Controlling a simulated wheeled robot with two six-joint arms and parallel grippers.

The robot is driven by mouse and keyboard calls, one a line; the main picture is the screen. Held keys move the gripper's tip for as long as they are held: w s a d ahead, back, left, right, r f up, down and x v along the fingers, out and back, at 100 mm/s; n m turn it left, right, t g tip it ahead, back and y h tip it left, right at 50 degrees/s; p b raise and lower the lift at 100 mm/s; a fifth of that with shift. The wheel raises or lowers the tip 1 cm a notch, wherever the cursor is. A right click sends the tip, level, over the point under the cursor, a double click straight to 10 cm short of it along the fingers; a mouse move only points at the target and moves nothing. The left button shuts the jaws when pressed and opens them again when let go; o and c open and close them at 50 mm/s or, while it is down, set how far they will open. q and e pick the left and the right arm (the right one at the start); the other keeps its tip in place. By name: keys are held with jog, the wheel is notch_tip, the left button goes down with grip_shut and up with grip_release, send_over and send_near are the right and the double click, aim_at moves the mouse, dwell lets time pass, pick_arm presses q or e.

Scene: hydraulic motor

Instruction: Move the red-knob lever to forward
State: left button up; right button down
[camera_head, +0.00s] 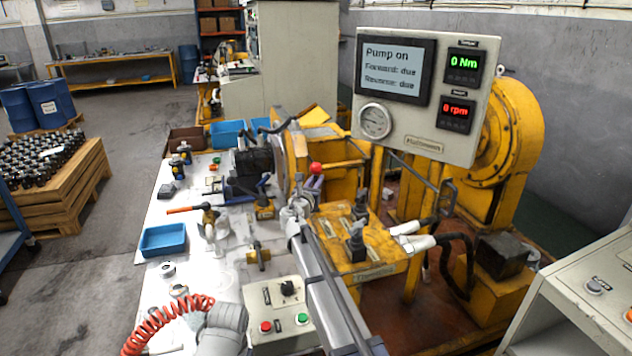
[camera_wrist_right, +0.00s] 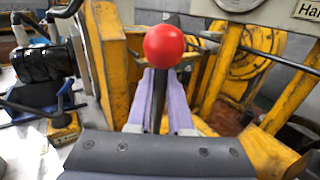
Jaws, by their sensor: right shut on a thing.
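The red knob (camera_head: 316,168) tops a lever beside the yellow test stand, near the middle of the head view. In the right wrist view the red knob (camera_wrist_right: 164,46) stands just above my fingertips, and its dark lever rod (camera_wrist_right: 159,100) runs down between them. My right gripper (camera_head: 312,184) is shut on the lever just below the knob; its pale purple fingers (camera_wrist_right: 160,98) show on both sides of the rod. The lever's base is hidden by the gripper. The display panel (camera_head: 396,68) reads "Pump on", "Forward: due", "Reverse: due", 0 Nm and 0 rpm. My left gripper is not in view.
Dark upright fittings (camera_head: 356,246) stand on the yellow block (camera_head: 385,262) right of my arm. A control box (camera_head: 277,295) with red and green buttons, a blue tray (camera_head: 163,240) and loose tools lie on the bench to the left. A yellow frame surrounds the lever.

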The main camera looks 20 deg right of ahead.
dwell(0.8)
jog(key=shift+d+f+m+g+y+p, duration=0.2)
jog(key=shift+d+m+g+y+p, duration=0.15)
jog(key=shift+d+m+p, duration=0.5)
jog(key=shift+d+f+m+g+y+p, duration=0.25)
jog(key=shift+d+m+y+p, duration=0.2)
jog(key=shift+d, duration=0.6)
jog(key=shift+d+f+m+g+y+p, duration=0.15)
jog(key=shift+d+m+g+y+p, duration=0.2)
jog(key=shift+d+m+p, duration=0.5)
jog(key=shift+d+n, duration=0.1)
jog(key=shift+n, duration=0.15)
jog(key=c, duration=0.8)
grip_release()
jog(key=shift+c, duration=0.2)
